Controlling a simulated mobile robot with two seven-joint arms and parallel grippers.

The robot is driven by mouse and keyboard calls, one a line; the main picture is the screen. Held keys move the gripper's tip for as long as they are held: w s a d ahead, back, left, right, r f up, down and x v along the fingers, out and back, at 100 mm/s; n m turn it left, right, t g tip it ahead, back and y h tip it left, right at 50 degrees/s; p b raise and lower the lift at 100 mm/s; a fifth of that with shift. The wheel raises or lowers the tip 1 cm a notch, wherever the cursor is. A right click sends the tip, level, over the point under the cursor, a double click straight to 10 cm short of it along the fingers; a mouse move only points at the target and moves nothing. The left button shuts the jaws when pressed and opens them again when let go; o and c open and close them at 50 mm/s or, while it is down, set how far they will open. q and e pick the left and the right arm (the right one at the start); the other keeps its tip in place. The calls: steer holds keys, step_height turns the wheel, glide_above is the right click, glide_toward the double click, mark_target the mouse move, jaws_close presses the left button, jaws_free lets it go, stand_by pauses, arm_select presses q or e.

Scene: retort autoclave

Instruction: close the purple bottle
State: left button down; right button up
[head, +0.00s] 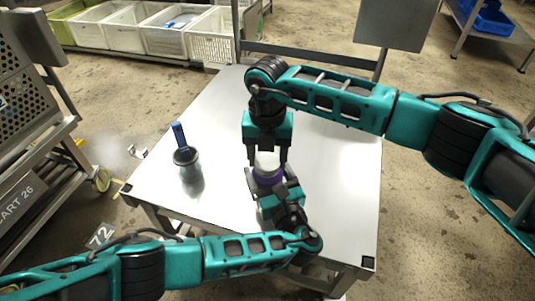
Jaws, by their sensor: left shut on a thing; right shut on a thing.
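The purple bottle (266,177) stands near the middle of the steel table, with a pale lid (267,160) at its top. My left gripper (270,186) comes from the front and is shut on the bottle's body, hiding its lower part. My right gripper (267,155) points down from above, with its fingers on either side of the lid, shut on it. I cannot tell whether the lid is seated or tilted on the bottle.
A dark grey jar (187,165) with a blue item (179,135) at its back stands on the left of the steel table (225,110). The table's right side is clear. A cart (35,190) stands left; white crates (168,35) line the back.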

steer(key=m, duration=1.1)
steer(key=shift+m, duration=0.3)
steer(key=m, duration=0.5)
steer(key=shift+m, duration=0.3)
steer(key=m, duration=0.5)
steer(key=o, duration=1)
